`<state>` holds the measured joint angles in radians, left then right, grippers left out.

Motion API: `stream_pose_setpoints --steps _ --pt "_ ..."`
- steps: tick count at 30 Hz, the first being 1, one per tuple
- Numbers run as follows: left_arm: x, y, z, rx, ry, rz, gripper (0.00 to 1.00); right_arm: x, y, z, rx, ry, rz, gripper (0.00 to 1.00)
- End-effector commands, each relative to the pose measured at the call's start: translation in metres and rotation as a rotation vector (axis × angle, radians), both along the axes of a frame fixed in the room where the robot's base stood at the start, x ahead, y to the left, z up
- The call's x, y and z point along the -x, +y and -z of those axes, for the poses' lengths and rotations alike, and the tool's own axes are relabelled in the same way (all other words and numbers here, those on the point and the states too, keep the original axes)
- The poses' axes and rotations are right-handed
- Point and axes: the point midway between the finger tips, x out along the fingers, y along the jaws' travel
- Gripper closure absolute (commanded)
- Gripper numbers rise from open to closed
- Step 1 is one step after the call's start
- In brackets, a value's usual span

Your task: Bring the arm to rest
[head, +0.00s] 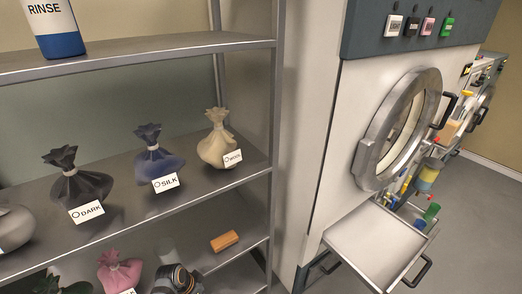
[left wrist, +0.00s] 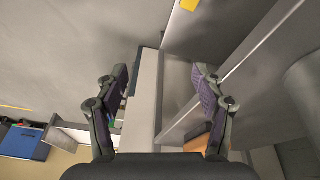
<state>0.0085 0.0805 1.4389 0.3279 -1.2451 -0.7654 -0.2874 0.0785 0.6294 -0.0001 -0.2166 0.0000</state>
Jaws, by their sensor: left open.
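My left gripper (left wrist: 158,82) shows in the left wrist view with its two fingers spread wide apart. Nothing is between the fingertips; grey panels and a pale vertical edge show behind them. In the head view a dark jointed part shows at the bottom edge, below the shelf, and I cannot make out any fingers there. My right gripper is in neither view.
A metal shelf rack (head: 150,48) holds tied sacks labelled DARK (head: 78,185) and SILK (head: 158,163), a cream sack (head: 216,148), a pink sack (head: 119,272) and an orange block (head: 225,241). A machine's open drawer (head: 375,243) juts out at right.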

Motion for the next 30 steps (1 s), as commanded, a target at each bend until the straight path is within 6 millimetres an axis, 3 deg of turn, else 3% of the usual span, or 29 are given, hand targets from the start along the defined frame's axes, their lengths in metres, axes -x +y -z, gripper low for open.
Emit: stream_pose_setpoints --steps 5,8,11,12,15,18,21,24,30 --pt "0.041 0.018 0.062 -0.040 0.056 -0.155 0.31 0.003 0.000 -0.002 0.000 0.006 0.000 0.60" --pt "0.079 0.032 0.104 -0.074 0.087 -0.261 0.31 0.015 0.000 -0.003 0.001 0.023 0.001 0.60" --pt "0.140 0.049 0.154 -0.120 0.121 -0.388 0.31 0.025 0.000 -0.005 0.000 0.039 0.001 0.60" --pt "0.169 0.056 0.172 -0.138 0.132 -0.437 0.31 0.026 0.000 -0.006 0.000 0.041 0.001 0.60" --pt "0.241 0.070 0.206 -0.174 0.149 -0.544 0.31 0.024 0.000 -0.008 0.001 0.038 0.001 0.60" --pt "0.301 0.077 0.225 -0.190 0.157 -0.616 0.31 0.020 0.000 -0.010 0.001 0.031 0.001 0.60" --pt "0.340 0.081 0.233 -0.195 0.161 -0.659 0.31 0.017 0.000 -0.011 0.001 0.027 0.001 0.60" --pt "0.357 0.082 0.235 -0.195 0.160 -0.677 0.31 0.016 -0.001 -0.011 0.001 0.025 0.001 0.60" --pt "0.360 0.082 0.236 -0.194 0.159 -0.683 0.31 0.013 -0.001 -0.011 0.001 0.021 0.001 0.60"
